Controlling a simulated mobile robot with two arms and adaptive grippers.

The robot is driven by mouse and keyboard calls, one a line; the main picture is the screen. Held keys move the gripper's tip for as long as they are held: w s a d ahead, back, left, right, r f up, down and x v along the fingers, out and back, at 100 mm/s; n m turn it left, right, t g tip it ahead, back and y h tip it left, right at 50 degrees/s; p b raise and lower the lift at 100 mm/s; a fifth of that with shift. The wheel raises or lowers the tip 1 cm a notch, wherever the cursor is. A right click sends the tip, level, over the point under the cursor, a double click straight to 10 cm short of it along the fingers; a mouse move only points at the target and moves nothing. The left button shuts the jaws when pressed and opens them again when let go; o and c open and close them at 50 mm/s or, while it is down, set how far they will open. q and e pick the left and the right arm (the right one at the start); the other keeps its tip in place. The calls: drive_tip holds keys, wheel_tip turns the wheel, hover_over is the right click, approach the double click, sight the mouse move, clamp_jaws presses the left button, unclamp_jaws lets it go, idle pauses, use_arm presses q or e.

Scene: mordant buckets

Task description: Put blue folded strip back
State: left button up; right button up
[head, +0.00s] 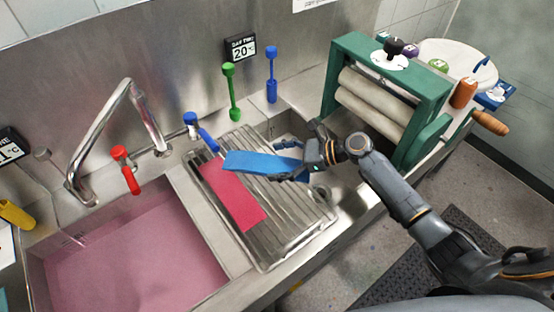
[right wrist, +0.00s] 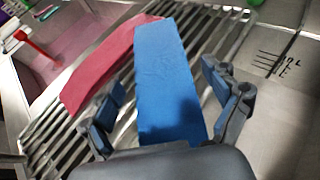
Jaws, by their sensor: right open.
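The blue folded strip (head: 258,162) lies over the metal drain rack, its left part above the upper end of a red strip (head: 236,195). In the right wrist view the blue strip (right wrist: 166,75) runs lengthwise between the spread fingers of my right gripper (right wrist: 168,108), with gaps on both sides. My right gripper (head: 296,163) is open at the strip's right end in the head view. The red strip lies flat on the rack (head: 285,235). Whether the blue strip touches the rack is hard to tell. My left gripper is not in view.
A sink of pink liquid (head: 130,255) is left of the rack, with a faucet (head: 130,95) and red tap (head: 126,170) behind. A blue tap (head: 200,130) stands behind the rack. A green-framed roller wringer (head: 385,100) stands right. Green (head: 231,90) and blue (head: 271,75) tools stand against the back wall.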

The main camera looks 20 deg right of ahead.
drive_tip(key=shift+r, duration=0.5)
drive_tip(key=b+v, duration=0.1)
drive_tip(key=v, duration=0.5)
drive_tip(key=shift+s+d, duration=0.15)
drive_tip(key=shift+d, duration=0.15)
drive_tip(key=shift+s+d+r, duration=0.15)
drive_tip(key=shift+d+r, duration=0.15)
idle(1.4)
